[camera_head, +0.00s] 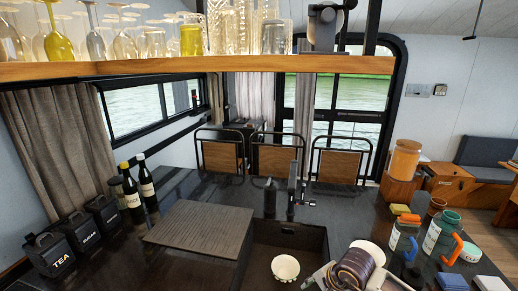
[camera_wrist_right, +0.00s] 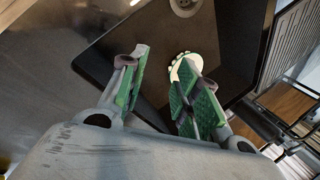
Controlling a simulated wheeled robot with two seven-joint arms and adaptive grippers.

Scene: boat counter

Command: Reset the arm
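My right gripper (camera_wrist_right: 163,78) is open in the right wrist view, with its two green-padded fingers apart and nothing between them. Part of it appears to show at the bottom of the head view (camera_head: 318,279), to the right of a small white bowl (camera_head: 285,268). The bowl sits in the dark sink (camera_head: 262,257). In the wrist view the scalloped bowl (camera_wrist_right: 184,66) shows beyond the fingers, partly hidden by the right one. My left gripper is in neither view.
A ribbed board (camera_head: 200,228) lies left of the sink, by a dark faucet (camera_head: 291,198). Black canisters (camera_head: 72,232) and bottles (camera_head: 146,183) stand at the left. Jars (camera_head: 440,232) and sponges crowd the right. A shelf of glasses (camera_head: 200,66) spans above.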

